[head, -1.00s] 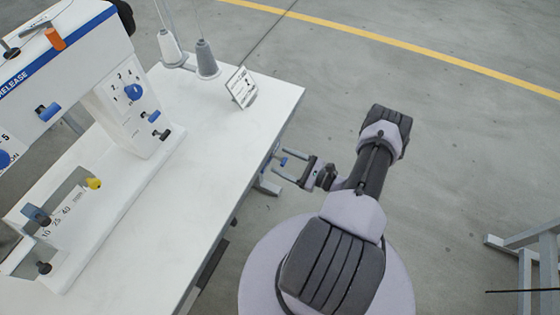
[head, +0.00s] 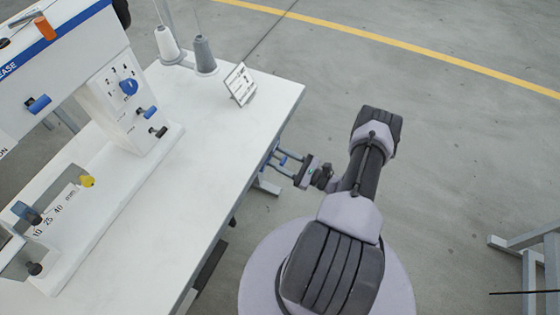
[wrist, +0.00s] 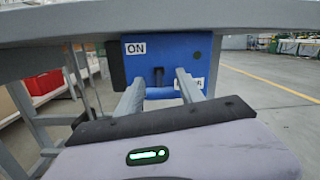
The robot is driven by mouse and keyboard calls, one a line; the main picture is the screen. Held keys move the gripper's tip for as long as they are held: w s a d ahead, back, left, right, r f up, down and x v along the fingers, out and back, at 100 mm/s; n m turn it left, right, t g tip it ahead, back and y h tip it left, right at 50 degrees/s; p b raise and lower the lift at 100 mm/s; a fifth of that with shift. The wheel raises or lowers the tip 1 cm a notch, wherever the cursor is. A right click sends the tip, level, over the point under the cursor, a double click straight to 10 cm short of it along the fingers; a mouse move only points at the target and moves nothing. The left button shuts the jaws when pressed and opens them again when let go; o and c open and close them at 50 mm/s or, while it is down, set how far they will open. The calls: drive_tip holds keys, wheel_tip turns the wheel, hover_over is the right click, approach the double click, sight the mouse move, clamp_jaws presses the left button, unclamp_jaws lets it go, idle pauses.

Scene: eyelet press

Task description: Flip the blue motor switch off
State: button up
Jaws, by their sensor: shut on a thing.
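The blue motor switch box (wrist: 175,58) hangs under the table edge in the wrist view. It has a white ON label (wrist: 135,48) at upper left and a lower label mostly hidden by my right finger. A dark slot (wrist: 158,74) is in its face. The blue switch handle (wrist: 160,93) lies below the slot, between my fingers. My gripper (wrist: 159,90) is shut on this handle, one finger at each side. In the head view, my gripper (head: 273,161) reaches to the table's right edge, with the blue handle (head: 283,160) between its fingers.
The white table (head: 225,125) carries the eyelet press (head: 125,115) with blue knobs, thread cones (head: 205,56) and a small sign (head: 240,84). The table's underside (wrist: 60,20) runs close above my gripper. Grey floor right of the table is open; a grey metal frame (head: 525,250) stands at far right.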

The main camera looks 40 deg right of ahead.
drive_tip(key=shift+a+f, duration=0.1)
drive_tip(key=shift+f, duration=0.05)
drive_tip(key=o, duration=1.4)
drive_tip(key=shift+c, duration=0.2)
drive_tip(key=p+v, duration=0.2)
drive_tip(key=v, duration=1.5)
drive_tip(key=shift+s+f, duration=0.2)
drive_tip(key=shift+f, duration=0.1)
